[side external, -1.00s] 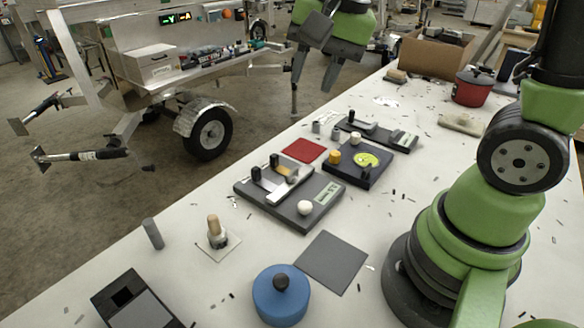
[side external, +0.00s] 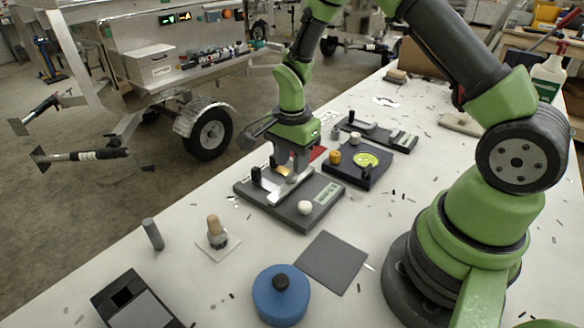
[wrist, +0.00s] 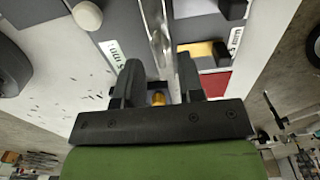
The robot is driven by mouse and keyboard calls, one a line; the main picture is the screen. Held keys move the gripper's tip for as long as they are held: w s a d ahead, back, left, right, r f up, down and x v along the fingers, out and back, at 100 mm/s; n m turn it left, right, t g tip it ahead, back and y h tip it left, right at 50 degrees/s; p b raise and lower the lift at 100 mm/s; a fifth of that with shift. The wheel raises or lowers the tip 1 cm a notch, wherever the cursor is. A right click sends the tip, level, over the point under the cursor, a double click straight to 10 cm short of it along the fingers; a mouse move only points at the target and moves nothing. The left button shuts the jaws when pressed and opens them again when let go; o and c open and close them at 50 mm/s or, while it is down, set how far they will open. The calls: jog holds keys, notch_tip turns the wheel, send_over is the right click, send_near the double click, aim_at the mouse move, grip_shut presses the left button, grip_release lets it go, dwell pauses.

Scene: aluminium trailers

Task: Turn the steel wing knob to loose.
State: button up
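A long bright steel piece, which looks like the steel wing knob (wrist: 157,32), stands on the grey panel (side external: 308,219). In the side view its lower end (side external: 285,192) shows in front of my gripper. My gripper (side external: 293,172) points down over the far part of this panel. In the wrist view my gripper (wrist: 159,78) is open, with one finger on each side of the line of the steel piece. A small brass-coloured part shows between the fingers. I cannot tell whether either finger touches the steel, and the top of the piece is partly hidden.
The grey panel also bears a white ball knob (side external: 305,207) and black knobs. A navy panel (side external: 345,178) with a yellow-green dial lies close behind to the right. A blue pot (side external: 280,303), a wooden-handled brush (side external: 215,232) and a grey mat (side external: 331,262) are nearer.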

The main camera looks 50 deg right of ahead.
jog(key=shift+f, duration=1.3)
grip_shut()
